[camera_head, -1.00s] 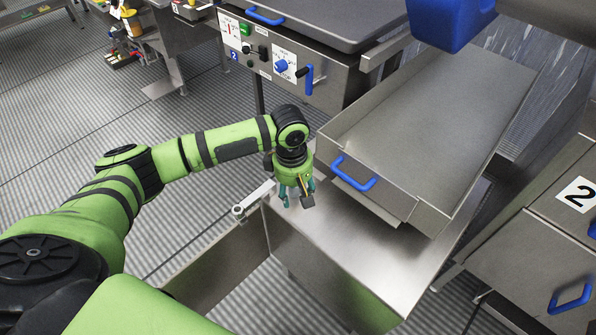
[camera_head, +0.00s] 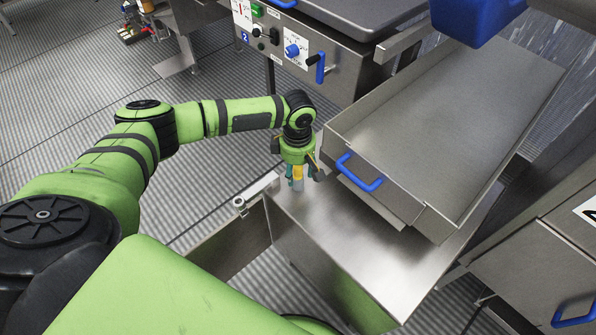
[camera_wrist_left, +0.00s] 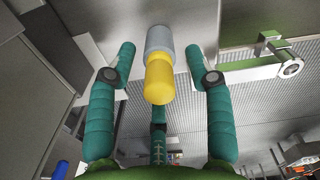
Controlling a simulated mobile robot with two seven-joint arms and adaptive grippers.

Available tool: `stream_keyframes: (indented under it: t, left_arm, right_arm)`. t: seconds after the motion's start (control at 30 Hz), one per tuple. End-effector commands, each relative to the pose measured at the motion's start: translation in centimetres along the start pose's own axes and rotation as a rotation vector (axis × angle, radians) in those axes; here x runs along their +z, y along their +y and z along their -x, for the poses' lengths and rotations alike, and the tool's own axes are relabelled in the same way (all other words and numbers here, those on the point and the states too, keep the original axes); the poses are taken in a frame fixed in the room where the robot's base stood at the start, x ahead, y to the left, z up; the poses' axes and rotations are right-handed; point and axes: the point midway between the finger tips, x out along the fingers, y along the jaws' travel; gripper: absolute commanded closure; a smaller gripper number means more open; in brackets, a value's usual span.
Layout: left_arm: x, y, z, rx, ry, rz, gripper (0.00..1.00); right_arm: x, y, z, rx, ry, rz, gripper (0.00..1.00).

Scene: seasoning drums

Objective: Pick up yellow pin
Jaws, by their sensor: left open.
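The yellow pin (camera_wrist_left: 158,82) has a yellow end and a grey end, and shows large in the left wrist view. In the head view the yellow pin (camera_head: 298,172) shows small, just under the left gripper, at the near left corner of the steel table (camera_head: 345,250). My left gripper (camera_wrist_left: 160,75) is open, its teal fingers on both sides of the pin with gaps between. In the head view the left gripper (camera_head: 297,178) points down over that corner. My right gripper is not in view.
A steel tray (camera_head: 430,120) with a blue handle (camera_head: 359,173) stands just right of the left gripper. A metal latch bar (camera_head: 256,194) juts out left of the table corner. A control panel machine (camera_head: 290,45) is behind.

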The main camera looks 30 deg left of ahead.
Motion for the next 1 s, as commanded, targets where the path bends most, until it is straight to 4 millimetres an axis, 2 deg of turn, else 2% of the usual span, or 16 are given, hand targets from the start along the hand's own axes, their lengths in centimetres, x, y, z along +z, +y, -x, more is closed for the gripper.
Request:
stream_keyframes:
  t: [0.13, 0.17, 0.2, 0.27, 0.3, 0.67, 0.77, 1.0]
  left_arm:
    - [0.0, 0.0, 0.0, 0.000, 0.000, -0.001, 0.48]
    - [0.0, 0.0, 0.0, 0.000, 0.000, -0.001, 0.56]
    - [0.0, 0.0, 0.0, 0.000, 0.000, -0.001, 0.72]
    - [0.0, 0.0, 0.0, 0.000, 0.000, -0.001, 0.96]
    - [0.0, 0.0, 0.0, 0.000, 0.000, -0.001, 1.00]
    - [0.0, 0.0, 0.3, 0.001, 0.000, -0.001, 1.00]
    - [0.0, 0.1, 1.4, 0.003, -0.002, 0.000, 1.00]
    - [0.1, 0.1, 6.1, 0.004, -0.003, -0.001, 1.00]
  right_arm:
    - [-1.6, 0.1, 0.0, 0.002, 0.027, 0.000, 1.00]
    - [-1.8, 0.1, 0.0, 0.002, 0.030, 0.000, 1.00]
    - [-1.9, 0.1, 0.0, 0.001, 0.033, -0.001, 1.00]
    - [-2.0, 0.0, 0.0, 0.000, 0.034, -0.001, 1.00]
    - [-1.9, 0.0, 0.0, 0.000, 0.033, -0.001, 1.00]
    - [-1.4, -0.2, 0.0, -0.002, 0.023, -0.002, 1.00]
    - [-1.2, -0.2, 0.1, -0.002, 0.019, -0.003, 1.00]
    - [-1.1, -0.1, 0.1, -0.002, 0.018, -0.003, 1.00]
